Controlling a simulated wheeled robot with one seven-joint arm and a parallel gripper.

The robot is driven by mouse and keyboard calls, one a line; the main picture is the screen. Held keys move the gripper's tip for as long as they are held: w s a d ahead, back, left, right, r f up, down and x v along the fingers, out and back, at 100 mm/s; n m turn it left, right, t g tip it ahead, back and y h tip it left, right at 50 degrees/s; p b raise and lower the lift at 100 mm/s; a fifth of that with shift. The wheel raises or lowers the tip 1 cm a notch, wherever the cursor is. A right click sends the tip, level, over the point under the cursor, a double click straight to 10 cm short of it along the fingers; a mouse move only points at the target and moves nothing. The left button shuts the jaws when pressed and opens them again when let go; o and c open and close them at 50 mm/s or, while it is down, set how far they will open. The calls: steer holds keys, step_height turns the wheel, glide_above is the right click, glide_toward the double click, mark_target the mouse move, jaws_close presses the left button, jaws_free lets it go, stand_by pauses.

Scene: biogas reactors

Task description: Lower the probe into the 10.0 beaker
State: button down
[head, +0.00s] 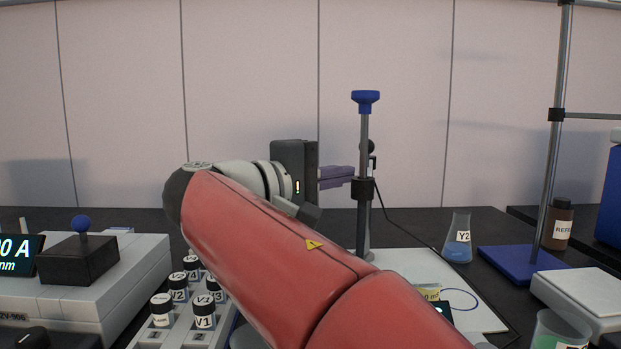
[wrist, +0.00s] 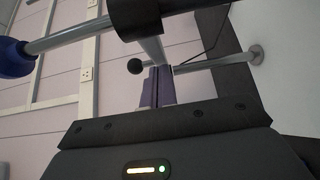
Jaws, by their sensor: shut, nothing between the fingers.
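A stand with an upright metal rod (head: 363,235), blue top knob (head: 366,98) and dark collar (head: 363,189) stands right of my arm. I cannot make out the probe tip or the 10.0 beaker; my arm hides part of the white mat.
A yellow label (head: 428,294) is partly hidden by my arm. A Y2 flask (head: 458,240), blue-based stand (head: 520,262), brown bottle (head: 558,222) and greenish beaker (head: 556,333) stand right. A vial rack (head: 175,338) and grey instrument (head: 130,268) are left.

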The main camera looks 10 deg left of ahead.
steer(key=shift+d, duration=0.4)
steer(key=d+n+t+y+b, duration=0.1)
steer(key=d+y+b, duration=0.1)
steer(key=d+n+t+y+b, duration=0.1)
steer(key=d+n+y+b, duration=0.1)
steer(key=d+b, duration=0.1)
steer(key=shift+d+t, duration=0.3)
steer(key=shift+a, duration=0.1)
